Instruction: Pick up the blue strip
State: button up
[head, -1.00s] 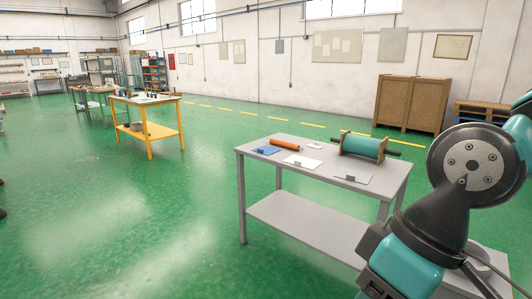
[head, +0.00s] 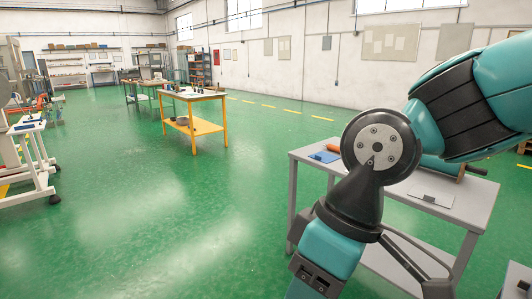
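A small flat blue piece (head: 325,156), which looks like the blue strip, lies on the grey table (head: 447,208) near its far left corner. It is small in the head view, so its exact shape is hard to tell. An orange roll (head: 333,148) lies just behind it. My arm crosses in front of the table and hides much of its top. My gripper's fingers do not show in the head view.
A teal roll (head: 440,162) on a stand is partly hidden behind my arm. A light plate (head: 432,194) lies on the table's right side. A yellow table (head: 208,128) stands farther back; a white wheeled frame (head: 35,165) is at left. Green floor between is clear.

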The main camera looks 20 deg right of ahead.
aim_at(325, 158)
jog(key=u, duration=0.3)
jog(key=i, duration=1.7)
jog(key=z, duration=0.45)
jog(key=i, duration=1)
jog(key=z, duration=1.25)
jog(key=i, duration=0.55)
jog(key=z, duration=0.35)
